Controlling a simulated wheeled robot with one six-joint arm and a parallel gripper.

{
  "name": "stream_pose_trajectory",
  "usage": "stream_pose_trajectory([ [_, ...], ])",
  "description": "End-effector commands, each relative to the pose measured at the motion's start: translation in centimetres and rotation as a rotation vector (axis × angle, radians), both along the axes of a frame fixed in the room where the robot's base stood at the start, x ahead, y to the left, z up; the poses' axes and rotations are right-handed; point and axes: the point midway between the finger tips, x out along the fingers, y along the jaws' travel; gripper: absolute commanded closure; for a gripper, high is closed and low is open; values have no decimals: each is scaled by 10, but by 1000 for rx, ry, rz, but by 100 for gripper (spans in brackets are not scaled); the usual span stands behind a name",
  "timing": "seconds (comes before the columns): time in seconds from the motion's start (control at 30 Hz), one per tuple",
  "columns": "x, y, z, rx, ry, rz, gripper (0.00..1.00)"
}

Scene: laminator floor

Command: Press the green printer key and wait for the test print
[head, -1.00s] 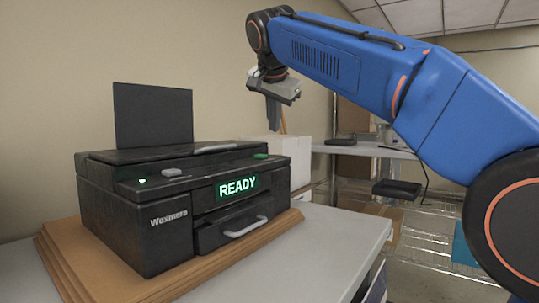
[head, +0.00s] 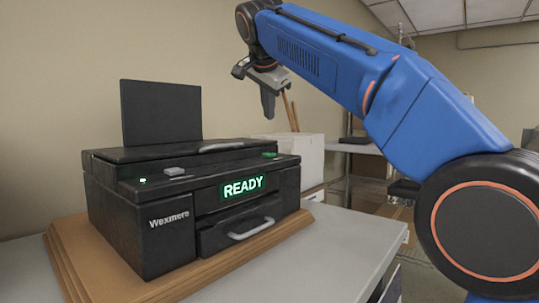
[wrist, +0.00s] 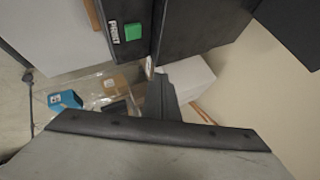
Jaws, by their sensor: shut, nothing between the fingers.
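The black printer (head: 155,205) stands on a wooden board, with READY lit in green on its front display (head: 242,188). Its green key (head: 270,155) is at the right end of the top front panel. In the wrist view the green key (wrist: 133,31) shows beside a PRINT label, near the top of the picture. My gripper (head: 268,112) is shut and empty, pointing down above the key with a clear gap. In the wrist view its fingers (wrist: 160,88) show below the key in the picture, apart from it.
The wooden board (head: 72,262) rests on a grey table (head: 340,240). A paper support (head: 160,112) stands up at the printer's back. A white box (head: 300,155) is behind the printer's right end. Wire shelving with small items is farther right.

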Motion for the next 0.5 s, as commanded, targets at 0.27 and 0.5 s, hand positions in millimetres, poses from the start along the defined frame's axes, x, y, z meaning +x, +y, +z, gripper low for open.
stream_pose_trajectory([
  [0.27, -1, -1, -32, -2, 1, 1, 100],
  [0.5, 0, 0, -59, -2, 1, 1, 100],
])
